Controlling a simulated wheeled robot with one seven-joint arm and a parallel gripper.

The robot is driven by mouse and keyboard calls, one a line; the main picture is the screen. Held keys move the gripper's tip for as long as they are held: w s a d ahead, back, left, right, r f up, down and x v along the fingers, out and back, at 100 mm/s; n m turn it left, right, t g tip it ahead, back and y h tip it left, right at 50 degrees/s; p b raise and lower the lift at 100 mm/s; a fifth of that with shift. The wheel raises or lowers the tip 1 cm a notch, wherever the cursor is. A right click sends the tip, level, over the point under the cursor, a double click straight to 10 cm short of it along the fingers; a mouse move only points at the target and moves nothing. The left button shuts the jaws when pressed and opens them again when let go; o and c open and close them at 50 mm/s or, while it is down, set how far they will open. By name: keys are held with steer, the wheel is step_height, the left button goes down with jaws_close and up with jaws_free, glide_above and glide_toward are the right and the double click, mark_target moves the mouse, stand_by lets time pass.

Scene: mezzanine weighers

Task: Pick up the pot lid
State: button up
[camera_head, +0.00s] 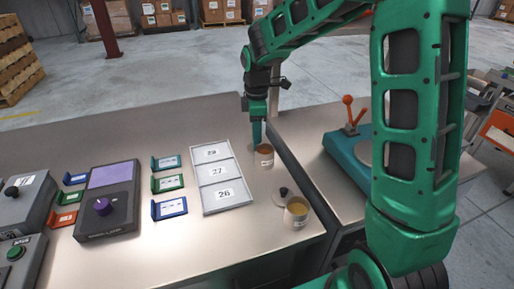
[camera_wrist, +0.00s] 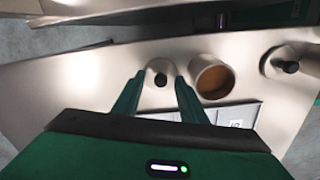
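In the wrist view, a pale metal pot lid (camera_wrist: 160,92) with a black knob lies on the bench top. The fingers of my gripper (camera_wrist: 160,74) are apart, one on each side of the knob, with visible gaps. The pot also shows right of the fingers in the wrist view (camera_wrist: 213,80). A second lid with a dark knob (camera_head: 280,198) lies nearer the front, also at right in the wrist view (camera_wrist: 275,66).
A tray numbered 26, 27 and 28 (camera_head: 228,206) lies left of the pots. A weigher with a purple knob (camera_head: 107,226) and several coloured holders are farther left. A teal machine with orange levers (camera_head: 345,150) stands right.

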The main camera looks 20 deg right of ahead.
jaws_close()
steer(key=shift+r, duration=0.1)
steer(key=shift+r, duration=0.55)
steer(key=r, duration=0.3)
steer(key=shift+a+r, duration=0.2)
steer(key=shift+a, duration=0.2)
steer(key=s+a+r, duration=0.3)
steer(key=a+r, duration=0.3)
steer(key=a, duration=0.4)
steer(key=s+d+r+m, duration=0.1)
steer(key=s+d+m, duration=0.15)
steer(key=d, duration=0.25)
steer(key=s+d+r+m, duration=0.1)
steer(key=s+d+m, duration=0.1)
steer(key=d+m, duration=0.3)
step_height(320, 180, down, 6)
steer(key=n, duration=0.1)
steer(key=shift+d, duration=0.35)
